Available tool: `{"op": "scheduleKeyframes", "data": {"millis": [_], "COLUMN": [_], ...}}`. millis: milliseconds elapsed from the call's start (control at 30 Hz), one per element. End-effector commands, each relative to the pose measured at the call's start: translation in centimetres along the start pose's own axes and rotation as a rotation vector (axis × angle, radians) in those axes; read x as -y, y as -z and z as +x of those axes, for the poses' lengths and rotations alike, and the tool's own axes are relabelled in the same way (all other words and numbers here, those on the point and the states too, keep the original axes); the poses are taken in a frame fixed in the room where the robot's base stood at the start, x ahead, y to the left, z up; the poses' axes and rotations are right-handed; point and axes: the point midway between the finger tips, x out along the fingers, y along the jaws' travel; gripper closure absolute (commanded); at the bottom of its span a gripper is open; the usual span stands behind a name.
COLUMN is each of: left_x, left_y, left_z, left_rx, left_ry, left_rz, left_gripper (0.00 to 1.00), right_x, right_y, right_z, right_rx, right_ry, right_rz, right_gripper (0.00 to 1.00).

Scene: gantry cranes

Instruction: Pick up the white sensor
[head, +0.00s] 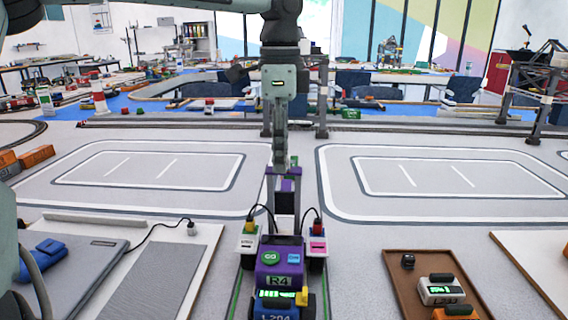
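A small white box with a dark top and a green display (440,291) sits on a brown tray (405,310) at the lower right. A white unit with a yellow part (247,243) and a white unit with a pink face (317,246) flank a purple device (280,258) in the lower middle. I cannot tell for sure which white item is the sensor. My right gripper is not in view.
An orange box (456,313) and a small black item (408,261) share the brown tray. A grey panel (165,275) and a blue item (43,258) lie at the lower left. Gantry towers (540,90) stand at the right. The white-outlined floor areas are clear.

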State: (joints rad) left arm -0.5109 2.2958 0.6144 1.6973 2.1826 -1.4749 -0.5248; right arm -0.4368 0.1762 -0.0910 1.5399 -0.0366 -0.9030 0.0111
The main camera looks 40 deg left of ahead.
Motion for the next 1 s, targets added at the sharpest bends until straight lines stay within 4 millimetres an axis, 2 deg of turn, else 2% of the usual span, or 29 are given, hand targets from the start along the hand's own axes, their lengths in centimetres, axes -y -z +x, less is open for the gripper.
{"op": "scheduleKeyframes", "data": {"millis": [33,200,567,733,867,1000], "left_x": [0.0,0.0,0.0,0.1,0.0,-1.9], "left_y": [0.0,0.0,0.0,0.1,-0.1,-2.9], "left_z": [0.0,0.0,-0.5,-2.3,-4.5,-6.3], "left_rx": [0.000,0.000,-0.001,-0.002,-0.002,-0.007], "left_ry": [0.000,0.000,0.002,0.005,0.004,0.005], "left_rz": [0.000,0.000,0.000,0.000,-0.001,0.000], "left_gripper": [0.82,1.00,1.00,1.00,1.00,1.00], "right_x": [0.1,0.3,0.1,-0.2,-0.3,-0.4], "right_y": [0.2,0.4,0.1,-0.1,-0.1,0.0], "right_z": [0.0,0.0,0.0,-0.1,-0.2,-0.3], "right_rx": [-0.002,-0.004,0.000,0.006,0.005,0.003], "right_ry": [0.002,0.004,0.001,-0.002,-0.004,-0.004], "right_rz": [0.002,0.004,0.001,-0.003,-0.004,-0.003], "right_gripper": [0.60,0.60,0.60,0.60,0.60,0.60]}}
